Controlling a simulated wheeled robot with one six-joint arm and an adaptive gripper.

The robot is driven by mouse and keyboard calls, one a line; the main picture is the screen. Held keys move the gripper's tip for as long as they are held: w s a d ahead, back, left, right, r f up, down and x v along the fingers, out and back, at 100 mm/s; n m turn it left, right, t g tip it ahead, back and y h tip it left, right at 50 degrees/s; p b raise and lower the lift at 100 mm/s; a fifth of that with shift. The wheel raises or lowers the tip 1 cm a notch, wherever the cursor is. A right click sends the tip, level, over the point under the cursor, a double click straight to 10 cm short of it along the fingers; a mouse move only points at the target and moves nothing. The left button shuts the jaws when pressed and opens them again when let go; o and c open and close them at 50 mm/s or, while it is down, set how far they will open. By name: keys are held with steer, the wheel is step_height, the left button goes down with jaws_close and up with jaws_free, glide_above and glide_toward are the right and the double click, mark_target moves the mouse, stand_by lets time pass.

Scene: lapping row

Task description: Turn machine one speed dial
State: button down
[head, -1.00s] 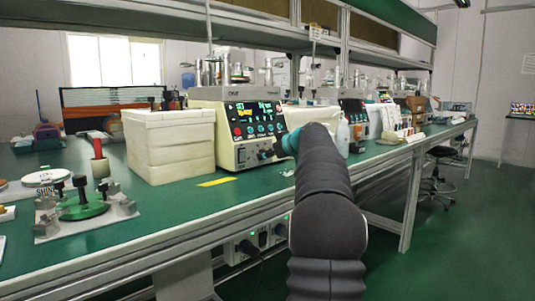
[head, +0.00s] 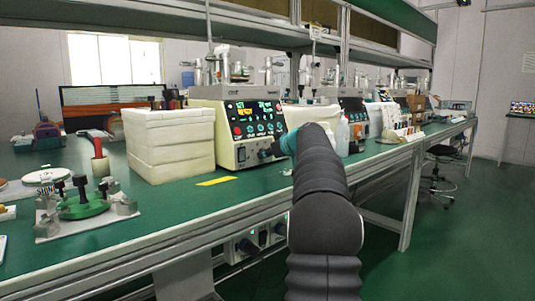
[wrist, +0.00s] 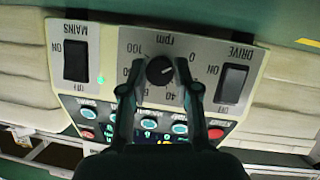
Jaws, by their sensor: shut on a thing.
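Machine one (head: 240,120) is a cream control box on the green bench, with a dark lit display and colored buttons on its front. In the wrist view, its front panel appears upside down. The black speed dial (wrist: 160,70), with a white pointer line, sits on a grey rpm scale between my two fingers. My gripper (wrist: 155,82) is shut on the dial, one finger on each side. The fingers hide part of the scale. In the head view, my arm covers the right side of the panel and the gripper's tips are hard to make out.
The black DRIVE switch (wrist: 232,82) and MAINS switch (wrist: 76,62) flank the dial, with a green light by MAINS. White stacked blocks (head: 170,145) stand left of the machine. A white bottle (head: 342,135) stands to its right. A yellow strip (head: 216,181) lies in front.

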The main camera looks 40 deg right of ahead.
steer(key=m+y+p, duration=0.1)
steer(key=p, duration=0.1)
steer(key=m+y+p, duration=0.1)
steer(key=m+p, duration=0.1)
steer(key=shift+d+r, duration=0.2)
steer(key=m+y+p, duration=0.2)
steer(key=m+p, duration=0.1)
steer(key=shift+d+f+m+y+p, duration=0.1)
steer(key=shift+d+m+y+p, duration=0.05)
steer(key=shift+m+y+p, duration=0.2)
steer(key=m+y+p, duration=0.2)
steer(key=m, duration=0.1)
steer(key=shift+d+f+m+t, duration=0.1)
steer(key=shift+f+m+t, duration=0.05)
steer(key=shift+m+t, duration=0.15)
steer(key=shift+f+m+t+y+p, duration=0.15)
steer(key=shift+m+t+y+p, duration=0.55)
steer(key=shift+m, duration=1.05)
steer(key=c, duration=0.9)
jaws_free()
steer(key=shift+o, duration=0.2)
